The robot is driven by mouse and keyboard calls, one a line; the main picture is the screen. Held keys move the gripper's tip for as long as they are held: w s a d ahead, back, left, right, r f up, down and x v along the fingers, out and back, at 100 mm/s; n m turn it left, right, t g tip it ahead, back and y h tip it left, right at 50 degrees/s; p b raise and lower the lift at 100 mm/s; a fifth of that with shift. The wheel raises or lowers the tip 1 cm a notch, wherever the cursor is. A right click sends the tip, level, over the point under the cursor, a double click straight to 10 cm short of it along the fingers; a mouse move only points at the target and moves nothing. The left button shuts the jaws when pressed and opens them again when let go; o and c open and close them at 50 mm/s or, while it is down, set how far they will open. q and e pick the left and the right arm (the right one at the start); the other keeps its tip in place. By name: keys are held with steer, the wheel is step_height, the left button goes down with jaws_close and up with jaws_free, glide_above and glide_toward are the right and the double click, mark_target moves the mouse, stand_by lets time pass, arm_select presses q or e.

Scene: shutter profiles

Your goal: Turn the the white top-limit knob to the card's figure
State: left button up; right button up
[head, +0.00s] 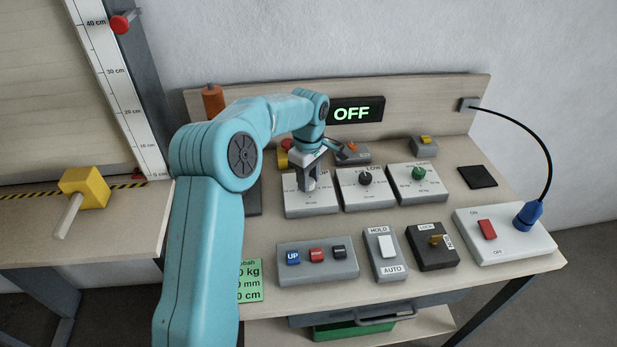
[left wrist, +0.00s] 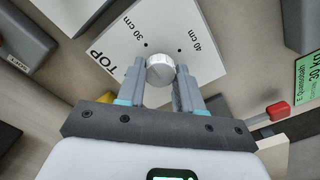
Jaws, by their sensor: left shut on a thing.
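The white top-limit knob (left wrist: 160,71) sits on a pale plate (left wrist: 135,35) marked TOP, with 30 cm and 40 cm dots visible in the left wrist view. My left gripper (head: 309,187) is over this plate (head: 325,208) in the head view and hides the knob there. In the left wrist view its two fingers (left wrist: 160,78) are shut on the knob, one on each side. I cannot make out a pointer mark on the knob.
Right of the plate are a black LOW knob (head: 365,178) and a green knob (head: 418,173). In front are a box with UP and other buttons (head: 317,275), a HOLD/AUTO switch (head: 387,246) and a LOCK switch (head: 430,260). A display (head: 356,111) behind reads OFF.

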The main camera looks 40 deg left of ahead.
stand_by(0.4)
arm_select(q)
steer(key=o, duration=1)
steer(key=shift+o, duration=0.2)
step_height(320, 180, up, 16)
steer(key=p, duration=0.2)
steer(key=shift+r, duration=0.2)
